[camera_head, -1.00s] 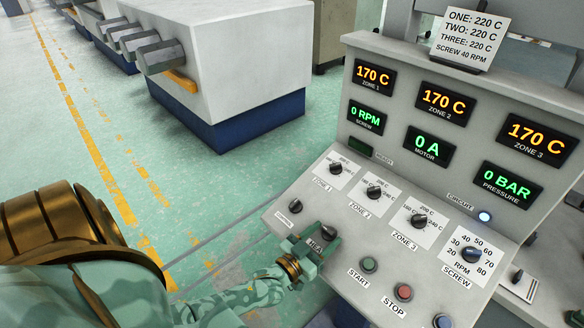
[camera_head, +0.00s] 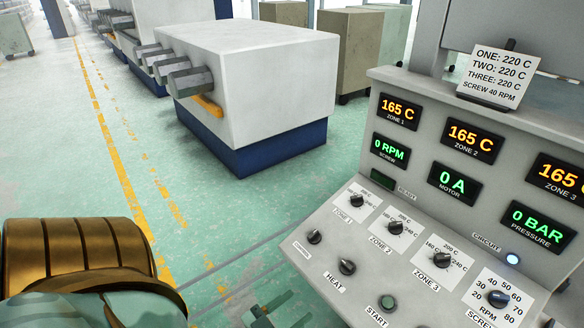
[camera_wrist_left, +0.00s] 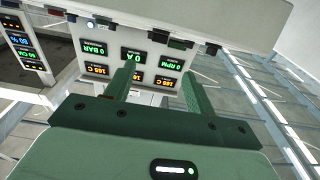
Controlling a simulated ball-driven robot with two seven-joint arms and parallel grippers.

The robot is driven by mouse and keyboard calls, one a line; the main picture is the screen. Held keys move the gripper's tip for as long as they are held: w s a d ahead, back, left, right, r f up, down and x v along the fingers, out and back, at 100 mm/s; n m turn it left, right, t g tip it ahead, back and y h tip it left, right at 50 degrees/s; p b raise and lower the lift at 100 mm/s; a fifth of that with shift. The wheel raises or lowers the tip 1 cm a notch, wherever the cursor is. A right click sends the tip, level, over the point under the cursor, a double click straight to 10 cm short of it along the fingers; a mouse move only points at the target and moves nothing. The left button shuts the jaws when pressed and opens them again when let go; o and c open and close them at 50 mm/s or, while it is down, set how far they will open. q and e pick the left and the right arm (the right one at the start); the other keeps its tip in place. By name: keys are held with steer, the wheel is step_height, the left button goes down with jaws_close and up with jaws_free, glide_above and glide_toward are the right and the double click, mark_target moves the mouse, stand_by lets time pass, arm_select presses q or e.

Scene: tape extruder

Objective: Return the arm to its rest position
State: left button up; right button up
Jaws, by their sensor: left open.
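My left gripper (camera_head: 284,315) is at the bottom edge of the head view, below the HEAT knob (camera_head: 347,267) and apart from it. In the left wrist view my left gripper (camera_wrist_left: 163,80) is open, with nothing between its two green fingers. The control panel (camera_head: 330,225) is on the right, with zone displays reading 165 C, screw at 0 RPM, motor at 0 A and pressure at 0 BAR. The panel's displays also show upside down past the fingers in the wrist view. My left arm shows at the lower left. My right gripper is not in view.
A large white and blue machine (camera_head: 250,80) with grey bars stands at the back. A setpoint sign (camera_head: 497,76) stands on top of the panel. The green floor (camera_head: 190,200) between arm and machine is clear, with a yellow dashed line (camera_head: 125,185).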

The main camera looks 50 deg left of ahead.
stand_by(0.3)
arm_select(q)
steer(key=s+f+m+g+b, duration=0.1)
steer(key=s+f+g, duration=0.55)
steer(key=f, duration=0.65)
steer(key=s+f+m+g+b, duration=0.1)
steer(key=s+f+g, duration=0.55)
steer(key=f, duration=0.65)
steer(key=s+d+f+g+b, duration=0.2)
steer(key=s+f, duration=0.4)
steer(key=s, duration=0.1)
steer(key=s+d+f+m+g+y+b, duration=0.1)
steer(key=s+d+f+g+b, duration=0.1)
steer(key=s+f, duration=0.5)
steer(key=shift+s+d+g, duration=0.4)
steer(key=shift+g, duration=0.3)
steer(key=shift+f, duration=0.1)
